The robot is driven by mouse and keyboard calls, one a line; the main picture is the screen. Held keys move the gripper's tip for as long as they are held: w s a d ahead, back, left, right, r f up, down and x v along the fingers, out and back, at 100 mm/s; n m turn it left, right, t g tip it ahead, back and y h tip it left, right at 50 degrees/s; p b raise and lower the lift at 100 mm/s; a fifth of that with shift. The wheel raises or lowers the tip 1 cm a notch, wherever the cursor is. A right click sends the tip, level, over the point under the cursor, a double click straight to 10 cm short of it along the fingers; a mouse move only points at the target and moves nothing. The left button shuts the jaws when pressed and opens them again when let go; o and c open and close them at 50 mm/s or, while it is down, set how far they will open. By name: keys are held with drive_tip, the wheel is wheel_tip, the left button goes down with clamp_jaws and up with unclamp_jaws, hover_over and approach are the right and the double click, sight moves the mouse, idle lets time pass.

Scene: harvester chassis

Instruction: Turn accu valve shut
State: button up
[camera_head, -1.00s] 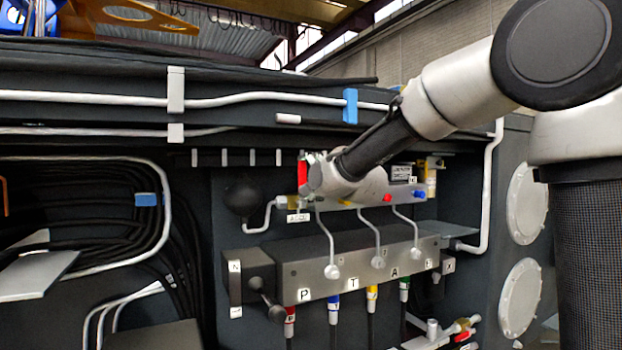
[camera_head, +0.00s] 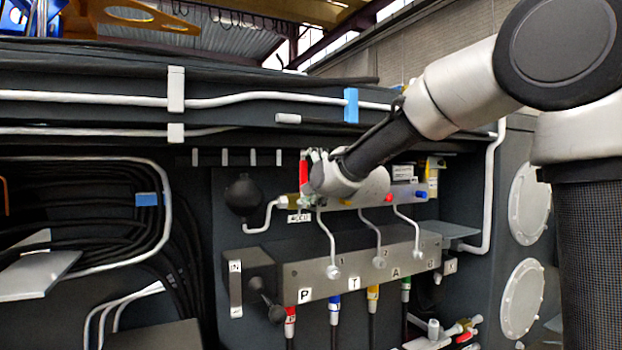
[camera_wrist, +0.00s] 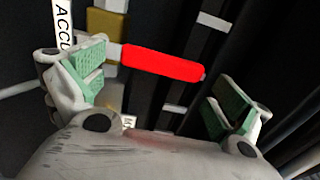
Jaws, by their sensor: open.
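The accu valve's red handle (camera_wrist: 162,65) lies across the upper middle of the wrist view, beside the ACCU label (camera_wrist: 64,25) and a brass block (camera_wrist: 107,32). My gripper (camera_wrist: 155,85) is open, with green pads on both sides; the left pad is close to the handle's inner end and the right pad is beyond its free end. I cannot tell whether a pad touches it. In the head view the red handle (camera_head: 303,166) stands upright just left of my wrist, and the ACCU label (camera_head: 299,218) is below it. The fingers are mostly hidden there.
A black ball-shaped accumulator (camera_head: 243,194) sits left of the valve. Below is a grey valve block (camera_head: 350,272) with thin pipes and labelled hoses. Red and blue knobs sit right of my wrist. A pipe with a blue clamp (camera_head: 350,106) runs above.

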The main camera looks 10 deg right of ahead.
drive_tip(key=v, duration=1.2)
